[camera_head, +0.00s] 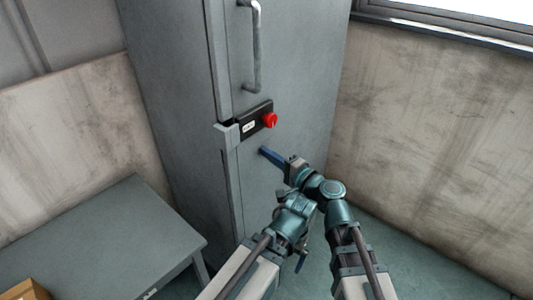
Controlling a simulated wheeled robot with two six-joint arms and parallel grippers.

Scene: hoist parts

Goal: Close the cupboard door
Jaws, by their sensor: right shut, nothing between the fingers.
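The tall grey cupboard (170,95) stands at the centre, its front facing right. The cupboard door (300,75) has a long vertical handle (256,50) and a black latch plate with a red knob (270,120). A pale strip runs along its left edge, with a dark gap behind the latch; I cannot tell whether the door stands slightly ajar. My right gripper (266,153) is shut and empty, its blue fingers just below the knob, at or near the door face; contact is unclear. My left gripper (302,262) seems to show only as a small blue tip below the arms.
A low grey table (105,235) stands at the lower left, with a brown box (25,290) at its near corner. A stained concrete wall (430,130) with a window above closes off the right. Greenish floor (420,255) is clear between the arms and that wall.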

